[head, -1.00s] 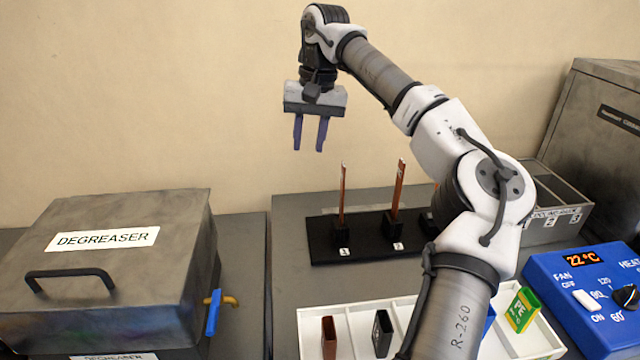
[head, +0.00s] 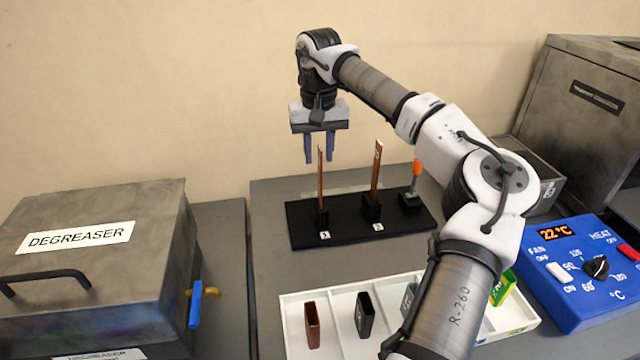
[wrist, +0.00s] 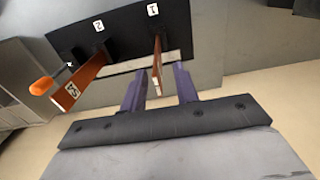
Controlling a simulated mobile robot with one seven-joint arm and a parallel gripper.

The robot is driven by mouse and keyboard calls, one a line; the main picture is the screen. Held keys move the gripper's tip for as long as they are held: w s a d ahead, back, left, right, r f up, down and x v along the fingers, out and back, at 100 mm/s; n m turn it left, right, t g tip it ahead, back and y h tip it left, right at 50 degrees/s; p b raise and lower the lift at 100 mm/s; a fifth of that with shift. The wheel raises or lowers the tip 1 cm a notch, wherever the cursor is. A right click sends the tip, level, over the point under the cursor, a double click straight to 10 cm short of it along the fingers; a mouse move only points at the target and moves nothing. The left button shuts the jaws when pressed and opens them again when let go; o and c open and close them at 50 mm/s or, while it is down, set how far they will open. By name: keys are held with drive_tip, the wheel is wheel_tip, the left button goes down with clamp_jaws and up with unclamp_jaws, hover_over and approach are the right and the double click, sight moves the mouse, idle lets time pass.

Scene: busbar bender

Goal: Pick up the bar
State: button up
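Two copper bars stand upright in a black rack (head: 350,233). One bar (head: 321,185) is at the slot labelled 1, the other bar (head: 376,175) at the slot labelled 2. My gripper (head: 319,160) is open above slot 1, fingers pointing down. The upper end of the slot 1 bar shows between its two purple fingers. In the wrist view this bar (wrist: 157,62) also appears between the spread fingers (wrist: 158,80), with gaps on both sides. The slot 2 bar (wrist: 80,82) stands to the left there, marked "S4".
An orange-handled tool (head: 417,170) stands at the rack's right end. A white divided tray (head: 335,343) with several small blocks lies in front, partly hidden by my arm. A degreaser box (head: 95,265) is left; a blue heat control panel (head: 585,275) is right.

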sight(320, 164)
wheel_tip(320, 164, down, 4)
drive_tip(key=shift+d+r+p, duration=0.1)
drive_tip(key=shift+p, duration=0.4)
clamp_jaws()
drive_tip(key=shift+r, duration=0.1)
